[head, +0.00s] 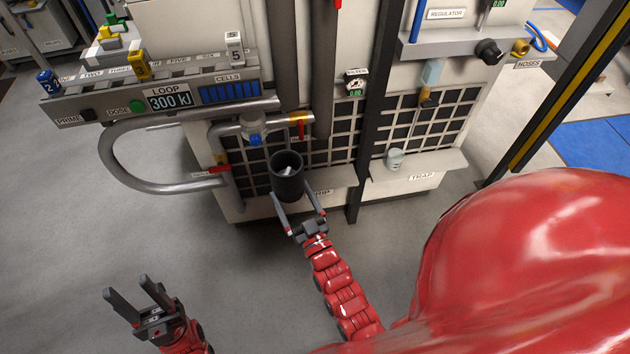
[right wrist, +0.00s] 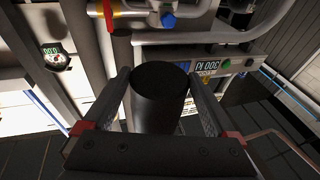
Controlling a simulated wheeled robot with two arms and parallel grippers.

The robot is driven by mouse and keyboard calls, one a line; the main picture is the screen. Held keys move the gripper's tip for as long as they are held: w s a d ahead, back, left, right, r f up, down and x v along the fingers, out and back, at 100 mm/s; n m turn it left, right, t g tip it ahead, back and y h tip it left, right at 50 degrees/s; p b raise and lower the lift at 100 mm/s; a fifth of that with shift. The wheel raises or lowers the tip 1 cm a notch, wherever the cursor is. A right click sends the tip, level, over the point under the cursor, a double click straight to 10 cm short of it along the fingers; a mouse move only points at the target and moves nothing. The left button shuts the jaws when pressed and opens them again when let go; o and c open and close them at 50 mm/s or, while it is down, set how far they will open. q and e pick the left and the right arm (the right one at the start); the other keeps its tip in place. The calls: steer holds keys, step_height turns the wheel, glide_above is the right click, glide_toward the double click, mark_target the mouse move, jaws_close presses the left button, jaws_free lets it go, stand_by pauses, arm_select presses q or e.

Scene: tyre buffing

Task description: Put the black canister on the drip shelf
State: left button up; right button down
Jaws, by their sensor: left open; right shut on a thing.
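The black canister (head: 287,184) is an open-topped dark cylinder with something pale inside. My right gripper (head: 299,204) is shut on it from the front, and it stands about upright. In the right wrist view the canister (right wrist: 160,105) sits between the two fingers of my right gripper (right wrist: 158,85). The drip shelf (head: 338,176) is the pale ledge low on the machine. The canister overlaps its left part in the head view; I cannot tell whether it touches the shelf. My left gripper (head: 138,298) is open and empty at the lower left, over the floor.
A blue-capped valve (head: 254,139) and pipe hang above and left of the canister. A bent grey pipe (head: 120,170) sticks out at left. A dark post (head: 366,130) separates the drip shelf from the trap shelf (head: 430,168), which bears a small grey cup (head: 394,158).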

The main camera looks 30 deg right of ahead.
steer(key=shift+r, duration=0.1)
steer(key=w+a+r+n+g+y, duration=0.45)
steer(key=a+r+n+y, duration=0.35)
steer(key=a+r+y, duration=0.4)
steer(key=shift+s+d+r+m+t+h, duration=1)
steer(key=shift+d+r+m+t+h, duration=0.35)
steer(key=shift+r+m+h, duration=0.7)
steer(key=w+a+m+t+h, duration=0.1)
steer(key=w+a+m+h, duration=0.3)
steer(key=w+a+h, duration=0.3)
steer(key=shift+w+a+r+t+h, duration=0.3)
steer(key=shift+w+t+h, duration=0.15)
steer(key=shift+w, duration=0.4)
